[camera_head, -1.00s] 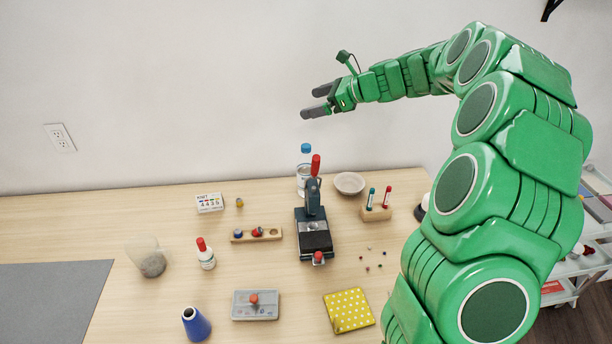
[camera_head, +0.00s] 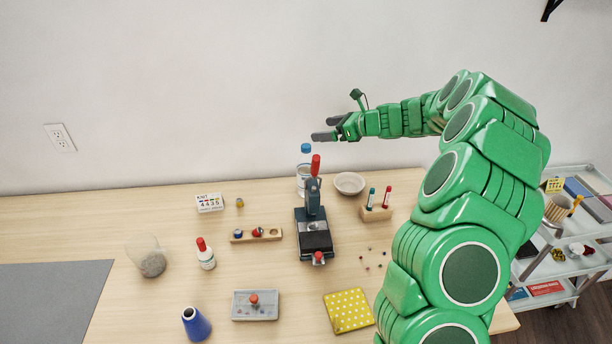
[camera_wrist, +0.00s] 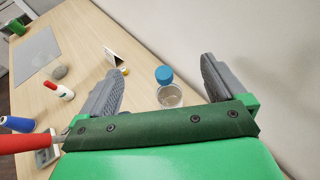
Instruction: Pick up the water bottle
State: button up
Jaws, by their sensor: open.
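The water bottle (camera_head: 304,180) is clear with a blue cap and stands upright at the back of the table, near the wall. The black press with the red handle stands just in front of it and partly covers its lower part in the head view. My gripper (camera_head: 324,128) is open and empty, above and slightly right of the blue cap. In the wrist view the bottle (camera_wrist: 169,93) shows between my two grey fingers (camera_wrist: 160,84), beyond their tips and apart from them.
The black press (camera_head: 315,232) has a tall red handle (camera_head: 315,164); the handle also reaches in at left in the wrist view. A bowl (camera_head: 349,183) and a wooden vial holder (camera_head: 376,212) stand right of the bottle. The wall is close behind.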

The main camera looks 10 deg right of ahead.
send_near(306, 172)
jog(key=w+a+f, duration=0.1)
jog(key=w+f, duration=0.3)
jog(key=w, duration=0.1)
jog(key=shift+s+a+x, duration=0.1)
jog(key=shift+s+x, duration=0.05)
jog(key=shift+x, duration=1.75)
jog(key=shift+s+a+x, duration=0.15)
jog(key=shift+x, duration=1.75)
jog(key=shift+r, duration=0.1)
jog(key=c, duration=1.3)
jog(key=shift+r, duration=0.1)
